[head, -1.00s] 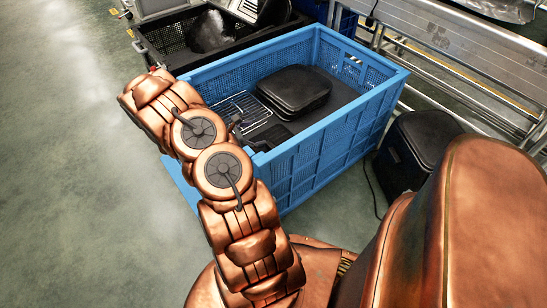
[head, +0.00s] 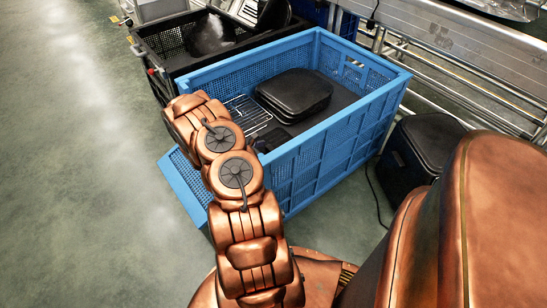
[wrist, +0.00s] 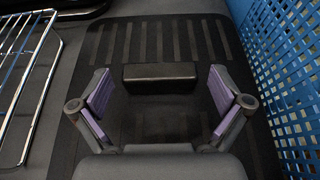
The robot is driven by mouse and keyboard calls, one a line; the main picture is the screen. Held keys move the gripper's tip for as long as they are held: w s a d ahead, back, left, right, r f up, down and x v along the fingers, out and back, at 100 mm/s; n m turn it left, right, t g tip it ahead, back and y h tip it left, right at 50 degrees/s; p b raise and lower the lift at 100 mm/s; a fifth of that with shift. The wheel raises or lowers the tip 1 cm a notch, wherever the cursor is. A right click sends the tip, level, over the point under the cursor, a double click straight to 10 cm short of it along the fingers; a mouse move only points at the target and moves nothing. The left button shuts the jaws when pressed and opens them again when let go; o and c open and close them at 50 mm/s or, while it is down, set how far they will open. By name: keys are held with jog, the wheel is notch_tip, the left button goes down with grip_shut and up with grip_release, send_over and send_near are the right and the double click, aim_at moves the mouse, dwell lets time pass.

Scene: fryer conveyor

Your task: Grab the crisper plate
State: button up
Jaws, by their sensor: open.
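The crisper plate (wrist: 160,36) is a flat black plate with a row of slots, lying on the grey floor of the blue crate. A raised dark block (wrist: 160,73) stands up from its middle. In the head view a dark part of the plate (head: 273,138) shows at the crate's near-left side, partly hidden. My gripper (wrist: 160,84) is open above the plate, one finger on each side of the block, with gaps between. In the head view my arm hides the gripper.
A wire rack (wrist: 24,70) lies left of the plate. The blue crate's mesh wall (wrist: 290,75) rises close on the right. A black lidded case (head: 294,93) sits in the crate (head: 330,150). A black crate (head: 160,75) stands behind, and a black appliance (head: 425,150) stands right.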

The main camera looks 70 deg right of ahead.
jog(key=shift+x, duration=0.9)
jog(key=c, duration=1.2)
